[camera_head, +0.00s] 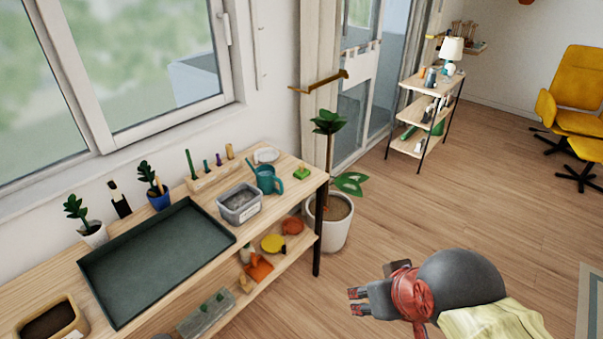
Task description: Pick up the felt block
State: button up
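I cannot pick out the felt block for certain. A small green block-like piece (301,173) lies at the right end of the wooden bench top, right of the teal watering can (268,179). My gripper (356,301) is at the lower right, over the floor and right of the bench. Its fingers point left, stand apart, and hold nothing that I can see.
The wooden bench (310,184) carries a dark green tray (155,262), a grey bin (239,204) and small potted plants. A dark bench leg (318,230) and a large potted plant (329,222) stand near my gripper. A shelf rack (424,118) stands farther back. Open floor lies right.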

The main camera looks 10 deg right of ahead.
aim_at(303, 172)
jog(key=i+z, duration=0.25)
jog(key=i, duration=0.3)
jog(key=i+j+z, duration=0.2)
jog(key=i, duration=0.3)
jog(key=i+j+z, duration=0.25)
jog(key=i, duration=0.25)
jog(key=i+j+z, duration=0.25)
jog(key=i, duration=0.25)
